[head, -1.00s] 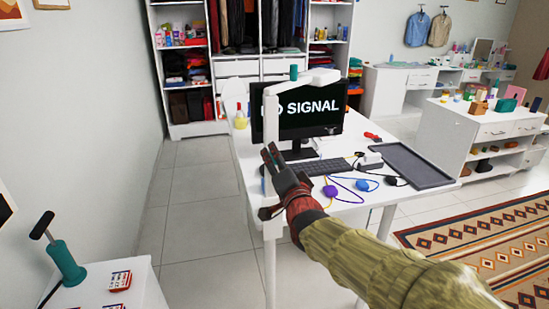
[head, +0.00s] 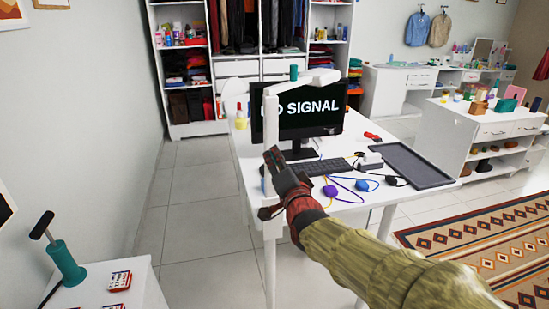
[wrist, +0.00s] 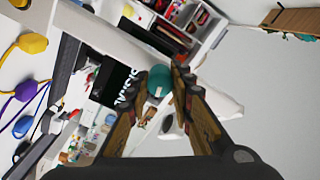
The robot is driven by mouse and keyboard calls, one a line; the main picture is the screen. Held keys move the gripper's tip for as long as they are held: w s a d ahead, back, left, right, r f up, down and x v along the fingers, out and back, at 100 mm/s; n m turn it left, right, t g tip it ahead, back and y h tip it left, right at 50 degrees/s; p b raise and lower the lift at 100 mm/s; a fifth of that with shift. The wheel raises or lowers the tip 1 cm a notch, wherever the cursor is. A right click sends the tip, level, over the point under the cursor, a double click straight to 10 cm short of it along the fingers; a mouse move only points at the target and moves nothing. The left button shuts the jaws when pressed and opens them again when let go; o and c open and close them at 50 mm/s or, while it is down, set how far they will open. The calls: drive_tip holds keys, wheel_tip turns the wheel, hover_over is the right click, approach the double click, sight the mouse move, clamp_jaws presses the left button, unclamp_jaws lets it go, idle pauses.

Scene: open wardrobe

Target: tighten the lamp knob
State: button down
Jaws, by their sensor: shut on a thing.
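A white jointed lamp (head: 271,115) stands at the near left edge of the desk, its arm reaching right over the top of the monitor. A teal piece (head: 293,72) stands up from that arm. My gripper (head: 272,156) is at the lamp's upright, low in front of the monitor's left side. In the wrist view a rounded teal knob (wrist: 159,79) sits between the fingertips of my gripper (wrist: 166,85), which are shut on it. The right finger covers part of the knob. In the head view my gripper hides this contact.
The white desk (head: 243,150) holds a monitor (head: 310,107), a keyboard (head: 322,167), a dark tray (head: 412,166) and several coloured round items with cords. A small white table (head: 140,288) stands at lower left. Tiled floor lies clear between it and the desk.

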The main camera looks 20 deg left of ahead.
drive_tip(key=m, duration=1.2)
drive_tip(key=shift+m, duration=0.4)
drive_tip(key=m, duration=0.4)
drive_tip(key=shift+r, duration=0.1)
drive_tip(key=c, duration=1.6)
unclamp_jaws()
drive_tip(key=o, duration=0.3)
drive_tip(key=shift+o, duration=0.2)
